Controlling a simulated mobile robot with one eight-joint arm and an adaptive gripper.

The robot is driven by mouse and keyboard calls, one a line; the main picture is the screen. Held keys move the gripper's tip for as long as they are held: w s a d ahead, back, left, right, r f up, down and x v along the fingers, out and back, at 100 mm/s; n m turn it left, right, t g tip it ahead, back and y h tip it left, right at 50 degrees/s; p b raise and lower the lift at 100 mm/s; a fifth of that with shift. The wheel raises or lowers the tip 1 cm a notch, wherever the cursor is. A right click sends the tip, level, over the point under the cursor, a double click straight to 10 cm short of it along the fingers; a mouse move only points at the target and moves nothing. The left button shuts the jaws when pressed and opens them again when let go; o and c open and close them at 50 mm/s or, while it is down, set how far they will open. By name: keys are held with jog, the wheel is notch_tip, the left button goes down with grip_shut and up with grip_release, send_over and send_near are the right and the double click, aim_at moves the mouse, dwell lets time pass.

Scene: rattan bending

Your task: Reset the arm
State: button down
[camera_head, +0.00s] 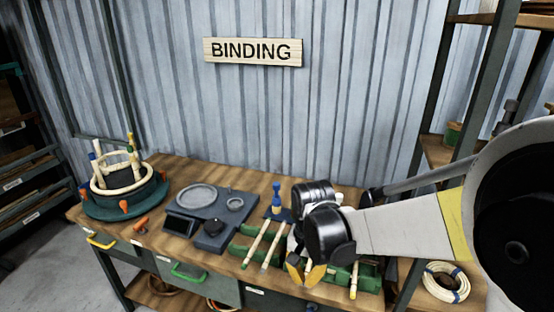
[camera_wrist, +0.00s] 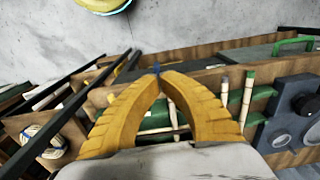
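My gripper (camera_head: 303,284) hangs above the right part of the wooden workbench (camera_head: 155,175), in front of a green rack (camera_head: 240,246) that holds pale sticks (camera_head: 274,246). Its two yellow fingers arch together and their tips meet in the wrist view (camera_wrist: 158,76). No held object shows between them. A small dark blue piece (camera_wrist: 156,67) appears right at the tips; I cannot tell whether it touches them. My wrist and forearm reach in from the right and hide part of the rack and bench.
A round green-based fixture (camera_head: 123,207) with upright pegs stands at the bench's left end. A grey device (camera_head: 211,215) with a round plate sits mid-bench. A shelf (camera_head: 430,150) rises at right, with a coil (camera_head: 446,282) low beside it. A blue-topped tool (camera_head: 277,203) stands near the rack.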

jog(key=s+d+r+n+t, duration=0.4)
jog(key=s+d+r+t, duration=0.3)
jog(key=s+d+r, duration=0.3)
notch_tip(320, 180, up, 2)
jog(key=s, duration=0.2)
jog(key=shift+s+d, duration=0.35)
jog(key=shift+r, duration=0.1)
